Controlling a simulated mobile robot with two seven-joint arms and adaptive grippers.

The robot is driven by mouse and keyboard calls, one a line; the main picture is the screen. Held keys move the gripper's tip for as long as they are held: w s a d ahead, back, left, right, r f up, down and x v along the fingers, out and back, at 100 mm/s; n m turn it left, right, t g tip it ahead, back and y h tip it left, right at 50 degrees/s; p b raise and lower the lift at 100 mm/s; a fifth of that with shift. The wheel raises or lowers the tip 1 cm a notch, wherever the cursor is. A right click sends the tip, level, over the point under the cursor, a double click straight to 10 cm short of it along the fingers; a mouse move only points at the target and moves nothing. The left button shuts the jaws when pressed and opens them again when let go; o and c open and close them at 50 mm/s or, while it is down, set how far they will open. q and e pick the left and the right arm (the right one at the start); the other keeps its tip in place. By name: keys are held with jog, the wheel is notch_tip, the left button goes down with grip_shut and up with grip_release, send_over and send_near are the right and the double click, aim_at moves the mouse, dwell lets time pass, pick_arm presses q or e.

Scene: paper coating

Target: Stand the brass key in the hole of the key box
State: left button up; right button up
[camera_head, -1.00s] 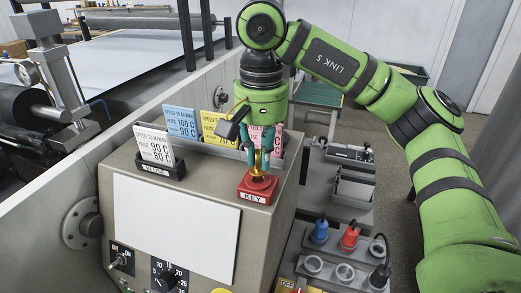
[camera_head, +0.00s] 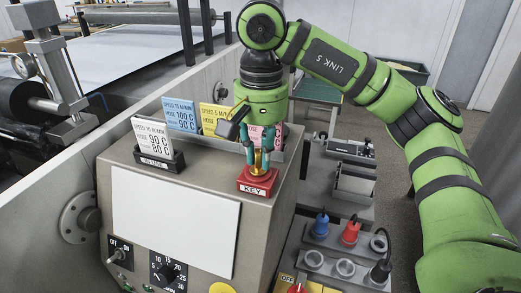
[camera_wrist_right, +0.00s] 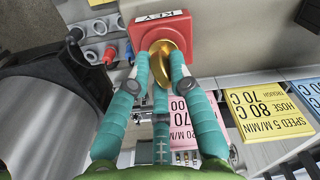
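The red key box (camera_head: 257,184), labelled KEY, sits on the right top corner of the grey console; its red top also shows in the right wrist view (camera_wrist_right: 176,22). The brass key (camera_wrist_right: 166,56) stands upright at the box, its lower end meeting the red top; how deep it sits in the hole is hidden. My right gripper (camera_head: 258,162) points down over the box. Its teal fingers close in around the key from the sides, with the tips at the brass, just above the box. The left gripper is not in view.
A white card in a black holder (camera_head: 160,160) stands left of the box. Blue (camera_head: 180,115), yellow (camera_head: 213,119) and pink cards stand in a rack close behind my gripper. Sockets with blue and red plugs (camera_head: 350,232) lie to the right. A blank white panel (camera_head: 172,220) covers the console front.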

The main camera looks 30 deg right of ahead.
jog(key=shift+o, duration=1.2)
jog(key=shift+r, duration=0.1)
notch_tip(320, 180, up, 12)
